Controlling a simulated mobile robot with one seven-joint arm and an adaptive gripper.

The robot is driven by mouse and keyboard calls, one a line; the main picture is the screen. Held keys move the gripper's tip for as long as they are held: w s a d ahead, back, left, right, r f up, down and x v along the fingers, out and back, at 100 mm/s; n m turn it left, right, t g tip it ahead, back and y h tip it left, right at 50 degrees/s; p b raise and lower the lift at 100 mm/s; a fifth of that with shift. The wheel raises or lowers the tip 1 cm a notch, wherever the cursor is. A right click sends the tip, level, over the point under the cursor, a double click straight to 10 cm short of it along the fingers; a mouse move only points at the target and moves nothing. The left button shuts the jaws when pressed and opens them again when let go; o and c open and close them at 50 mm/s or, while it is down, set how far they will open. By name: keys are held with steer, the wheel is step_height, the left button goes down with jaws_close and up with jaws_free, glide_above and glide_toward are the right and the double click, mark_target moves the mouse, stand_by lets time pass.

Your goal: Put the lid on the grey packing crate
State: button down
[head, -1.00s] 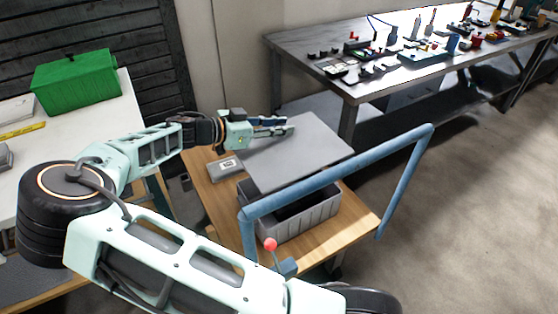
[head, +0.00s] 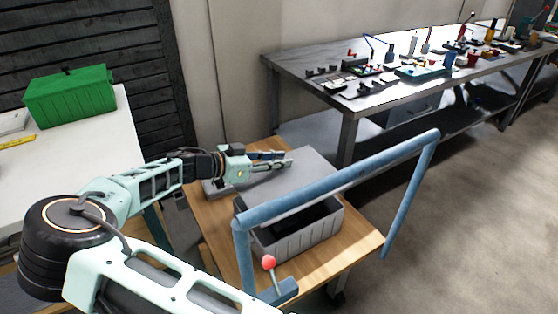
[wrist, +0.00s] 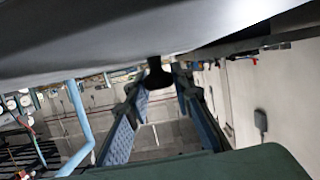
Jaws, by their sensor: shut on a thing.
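The grey packing crate (head: 300,240) stands on a wooden-topped cart, behind the blue handle bar in the head view. Its dark inside shows on the near side. The flat grey lid (head: 308,168) is at the crate's far side, and I cannot tell whether it touches the rim. My gripper (head: 287,160) is at the lid, shut on it. In the wrist view the lid (wrist: 130,35) fills the top, with a dark knob (wrist: 158,76) between my two fingers (wrist: 160,110). The grip contact itself is partly hidden.
The blue handle bar (head: 340,183) crosses in front of the crate. A red-knobbed lever (head: 268,262) stands at the cart's near edge. A green box (head: 70,95) sits on a white table at left. A metal workbench (head: 345,85) with several tools stands behind.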

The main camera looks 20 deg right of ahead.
mark_target(243, 187)
step_height(243, 187, down, 9)
steer(key=b, duration=0.6)
steer(key=shift+r+b, duration=0.2)
steer(key=shift+b, duration=0.15)
steer(key=c, duration=1.6)
jaws_free()
steer(key=shift+a, duration=0.1)
steer(key=v, duration=1.2)
steer(key=shift+r, duration=0.1)
